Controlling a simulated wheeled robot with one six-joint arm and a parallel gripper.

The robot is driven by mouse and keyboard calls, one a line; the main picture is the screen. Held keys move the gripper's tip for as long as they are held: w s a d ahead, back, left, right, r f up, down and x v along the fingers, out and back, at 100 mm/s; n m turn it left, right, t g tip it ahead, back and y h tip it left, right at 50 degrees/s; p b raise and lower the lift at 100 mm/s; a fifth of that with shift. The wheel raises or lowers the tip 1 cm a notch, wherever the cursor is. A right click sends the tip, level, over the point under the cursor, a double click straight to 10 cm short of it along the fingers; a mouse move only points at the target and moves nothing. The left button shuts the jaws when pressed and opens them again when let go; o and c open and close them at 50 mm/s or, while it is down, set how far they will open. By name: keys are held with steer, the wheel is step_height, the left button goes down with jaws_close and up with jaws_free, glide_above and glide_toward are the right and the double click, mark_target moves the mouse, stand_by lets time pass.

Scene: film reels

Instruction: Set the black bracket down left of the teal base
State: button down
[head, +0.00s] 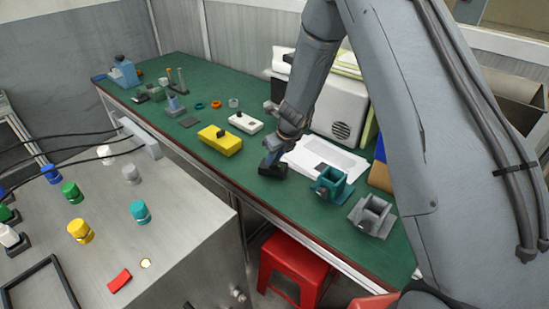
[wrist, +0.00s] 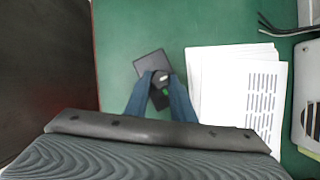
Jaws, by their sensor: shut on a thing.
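The black bracket (head: 271,170) is at the lower end of my arm in the head view, at or just above the green table; I cannot tell if it touches. My gripper (head: 275,159) is shut on the black bracket. In the wrist view, the blue fingers of my gripper (wrist: 162,80) close around the bracket (wrist: 150,62), whose dark plate shows beyond and between them. The teal base (head: 330,184), a blocky open holder, stands on the table to the right of the bracket in the head view, with white sheets behind the gap. It is not visible in the wrist view.
A grey holder (head: 372,215) stands right of the teal base. White papers (head: 325,155) lie behind the bracket, and also show in the wrist view (wrist: 215,65). A yellow block (head: 220,140) and a white block (head: 246,122) sit to the left. Bare green table lies around the bracket's left.

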steer(key=shift+f, duration=0.2)
steer(key=c, duration=1.5)
jaws_free()
steer(key=shift+r, duration=0.1)
steer(key=shift+d+r, duration=0.1)
steer(key=shift+r, duration=0.35)
steer(key=v, duration=1.1)
steer(key=s+d+r+n, duration=0.2)
steer(key=s+d+n, duration=0.1)
steer(key=s+n, duration=0.6)
steer(key=s+d+r+n+g+h, duration=0.1)
steer(key=s+d+n, duration=0.3)
steer(key=s+n, duration=0.5)
steer(key=s+d+r+n+g+h, duration=0.1)
steer(key=s+d+r+n, duration=0.2)
steer(key=s+n, duration=0.6)
steer(key=shift+s+d+r+n, duration=0.2)
steer(key=shift+d+n, duration=0.05)
steer(key=shift+n, duration=0.3)
steer(key=shift+s+d+r+n, duration=0.2)
steer(key=shift+d+n, duration=0.1)
steer(key=shift+n, duration=0.25)
steer(key=shift+w, duration=0.1)
